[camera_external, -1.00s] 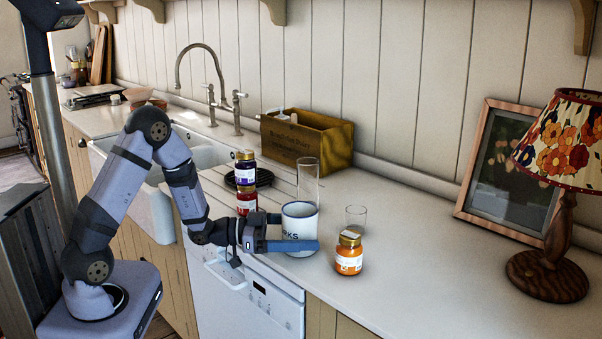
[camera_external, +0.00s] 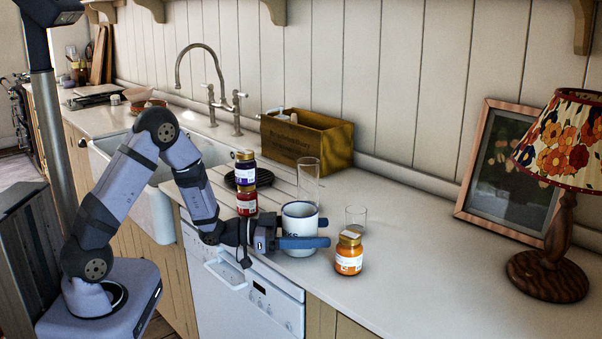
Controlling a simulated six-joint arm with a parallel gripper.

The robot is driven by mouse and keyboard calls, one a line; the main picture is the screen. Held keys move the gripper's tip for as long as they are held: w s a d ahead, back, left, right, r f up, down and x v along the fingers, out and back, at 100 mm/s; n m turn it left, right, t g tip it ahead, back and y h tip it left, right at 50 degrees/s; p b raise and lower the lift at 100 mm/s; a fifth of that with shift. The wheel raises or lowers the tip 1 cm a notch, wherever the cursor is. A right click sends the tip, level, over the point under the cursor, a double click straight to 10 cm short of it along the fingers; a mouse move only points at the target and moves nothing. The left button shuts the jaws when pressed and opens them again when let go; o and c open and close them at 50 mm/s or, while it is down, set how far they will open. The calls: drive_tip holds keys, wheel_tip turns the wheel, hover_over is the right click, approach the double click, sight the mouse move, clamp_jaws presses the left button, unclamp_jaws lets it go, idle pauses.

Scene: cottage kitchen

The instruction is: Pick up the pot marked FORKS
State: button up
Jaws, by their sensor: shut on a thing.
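The pot (camera_external: 299,217) is white with a dark rim and dark lettering on its front, of which only the end, "KS", shows. It stands upright at the front of the worktop (camera_external: 420,270), or very slightly above it; I cannot tell which. My gripper (camera_external: 305,238) is shut on the pot from the left, with one blue finger across its front and the other behind it. The front finger hides the middle of the pot and part of its lettering.
A tall glass (camera_external: 308,180) stands behind the pot.

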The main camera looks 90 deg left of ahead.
drive_tip(key=shift+r, duration=0.15)
wheel_tip(320, 180, up, 10)
idle(0.7)
